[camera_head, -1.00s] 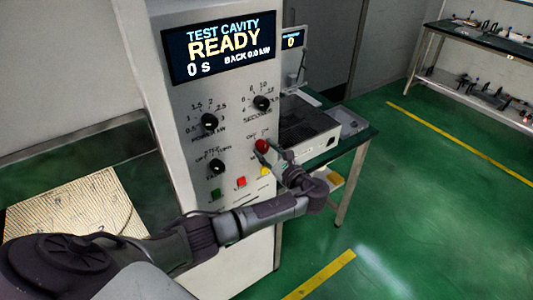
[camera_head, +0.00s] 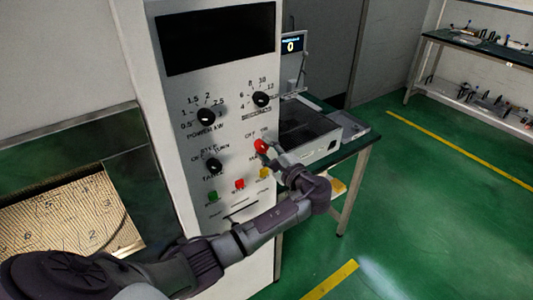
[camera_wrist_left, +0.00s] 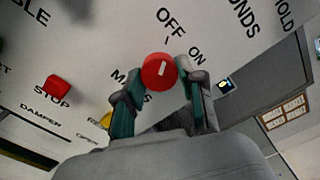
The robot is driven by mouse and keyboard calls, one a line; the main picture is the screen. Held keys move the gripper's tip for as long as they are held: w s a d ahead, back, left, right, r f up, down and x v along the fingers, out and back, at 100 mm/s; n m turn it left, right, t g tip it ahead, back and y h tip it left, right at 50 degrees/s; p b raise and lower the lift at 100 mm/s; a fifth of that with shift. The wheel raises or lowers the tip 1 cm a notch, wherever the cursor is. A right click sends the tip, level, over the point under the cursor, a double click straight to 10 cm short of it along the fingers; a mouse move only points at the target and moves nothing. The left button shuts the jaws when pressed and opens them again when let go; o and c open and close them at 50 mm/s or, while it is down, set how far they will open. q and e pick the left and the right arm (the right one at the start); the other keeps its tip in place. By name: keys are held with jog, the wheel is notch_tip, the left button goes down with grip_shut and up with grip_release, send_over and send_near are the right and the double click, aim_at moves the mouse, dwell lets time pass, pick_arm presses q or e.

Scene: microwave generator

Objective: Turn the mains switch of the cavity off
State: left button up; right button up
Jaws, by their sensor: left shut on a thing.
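The red mains switch (camera_head: 261,145) is a round knob on the front of the white control cabinet (camera_head: 173,105). In the left wrist view, the red knob (camera_wrist_left: 158,72) has a short white mark that points roughly at the OFF label, with ON to its right. My left gripper (camera_head: 270,152) is at the knob. In the wrist view its two fingers (camera_wrist_left: 160,88) are closed on the knob from both sides. The cabinet's display (camera_head: 216,40) is dark. My right gripper is not in view.
Black knobs for power (camera_head: 206,117), seconds (camera_head: 261,100) and another setting (camera_head: 213,166) are close by. Green (camera_head: 213,196), red (camera_head: 239,184) and yellow (camera_head: 264,173) buttons sit below. A table (camera_head: 352,140) with an instrument stands right. Green floor is free further right.

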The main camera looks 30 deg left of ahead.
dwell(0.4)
pick_arm(q)
jog(key=o, duration=1.1)
jog(key=shift+o, duration=0.2)
jog(key=v, duration=1.2)
jog(key=shift+f, duration=0.1)
